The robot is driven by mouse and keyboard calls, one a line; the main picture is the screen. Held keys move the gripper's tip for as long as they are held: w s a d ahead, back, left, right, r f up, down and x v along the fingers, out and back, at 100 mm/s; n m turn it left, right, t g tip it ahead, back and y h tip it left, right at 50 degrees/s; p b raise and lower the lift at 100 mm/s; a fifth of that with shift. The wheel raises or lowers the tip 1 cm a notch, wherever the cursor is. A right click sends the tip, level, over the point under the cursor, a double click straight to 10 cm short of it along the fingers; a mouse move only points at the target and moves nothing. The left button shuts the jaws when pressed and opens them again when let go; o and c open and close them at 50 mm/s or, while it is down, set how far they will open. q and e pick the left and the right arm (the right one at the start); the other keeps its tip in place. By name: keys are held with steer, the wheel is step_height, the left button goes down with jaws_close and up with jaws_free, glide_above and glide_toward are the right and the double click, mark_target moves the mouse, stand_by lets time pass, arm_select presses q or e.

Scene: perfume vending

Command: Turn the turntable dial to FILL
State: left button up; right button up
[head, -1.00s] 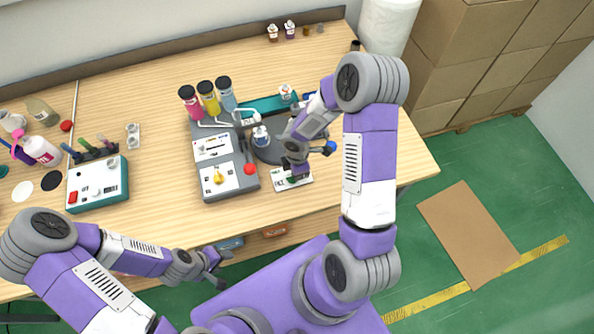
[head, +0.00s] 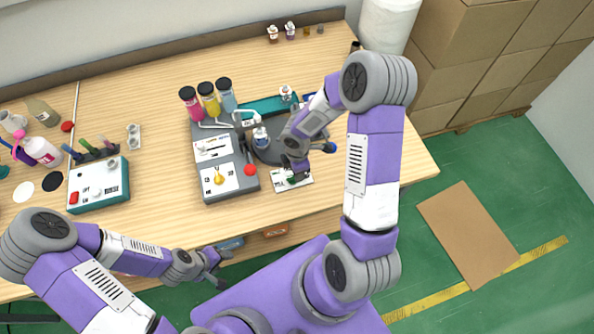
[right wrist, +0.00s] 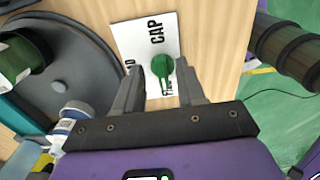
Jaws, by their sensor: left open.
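The green turntable dial (right wrist: 163,67) sits on a white label plate (right wrist: 137,42) reading CAP, with FILL and another label partly hidden. The narrow part of the dial points toward the FILL lettering. My right gripper (right wrist: 160,70) is open, with a finger on either side of the dial and small visible gaps. In the head view the plate (head: 304,180) lies at the table's front edge, under my right gripper (head: 294,176). The dark round turntable (right wrist: 65,70) is beside the plate. My left gripper (head: 214,267) is open and empty in front of the table.
A grey dispenser (head: 231,190) with a red-knobbed lever and yellow dial stands left of the plate. A white-capped bottle (head: 261,137) is on the turntable. A teal control box (head: 98,192) is farther left. Bare table lies right of the plate.

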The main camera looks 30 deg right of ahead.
step_height(320, 180, up, 6)
steer(key=shift+f+p, duration=0.2)
steer(key=shift+p, duration=0.3)
arm_select(q)
steer(key=shift+r, duration=0.7)
